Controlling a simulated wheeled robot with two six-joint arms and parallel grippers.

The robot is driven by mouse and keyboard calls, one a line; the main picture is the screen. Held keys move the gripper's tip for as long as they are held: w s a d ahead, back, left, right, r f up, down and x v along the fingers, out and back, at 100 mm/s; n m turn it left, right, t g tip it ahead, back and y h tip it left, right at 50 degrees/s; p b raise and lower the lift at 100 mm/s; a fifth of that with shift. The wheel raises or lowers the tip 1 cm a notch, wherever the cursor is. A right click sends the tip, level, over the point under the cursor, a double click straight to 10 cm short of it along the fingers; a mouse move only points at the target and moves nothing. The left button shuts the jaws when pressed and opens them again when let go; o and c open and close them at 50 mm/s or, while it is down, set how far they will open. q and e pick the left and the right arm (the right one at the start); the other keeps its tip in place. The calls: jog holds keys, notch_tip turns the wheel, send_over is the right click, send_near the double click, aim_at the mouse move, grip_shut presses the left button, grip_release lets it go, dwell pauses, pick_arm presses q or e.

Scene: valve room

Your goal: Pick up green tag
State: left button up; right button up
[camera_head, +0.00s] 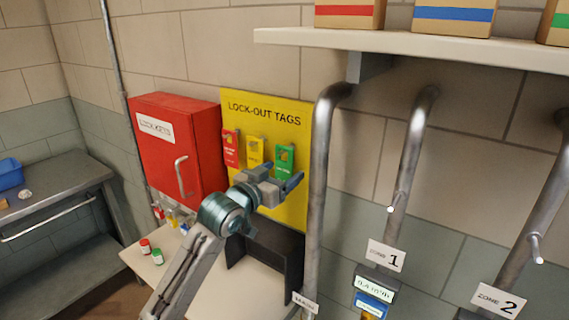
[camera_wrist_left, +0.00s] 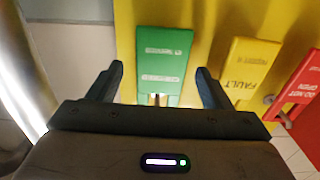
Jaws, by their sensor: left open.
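The green tag (camera_head: 284,160) hangs at the right end of a row on the yellow lock-out tags board (camera_head: 265,106). In the left wrist view the green tag (camera_wrist_left: 163,62) lies between the fingers of my left gripper, seen upside down, with a gap on each side. My left gripper (camera_head: 281,183) is open, just below and in front of the green tag in the head view. Its two fingers (camera_wrist_left: 160,86) also show in the left wrist view. My right gripper is not in view.
A yellow tag (camera_head: 255,151) and a red tag (camera_head: 231,148) hang left of the green one. A red cabinet (camera_head: 178,143) stands left of the board. A vertical pipe (camera_head: 319,180) runs close on the right. A dark holder (camera_head: 265,262) stands on the shelf below.

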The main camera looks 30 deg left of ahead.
pick_arm(q)
jog(key=c, duration=1)
jog(key=shift+r, duration=0.1)
jog(key=shift+c, duration=0.2)
jog(key=shift+r+p, duration=0.75)
jog(key=shift+p, duration=0.2)
jog(key=s+a+p, duration=0.2)
jog(key=s+p, duration=0.5)
jog(key=s, duration=1)
jog(key=shift+s+a+p, duration=0.3)
jog(key=shift+s, duration=0.1)
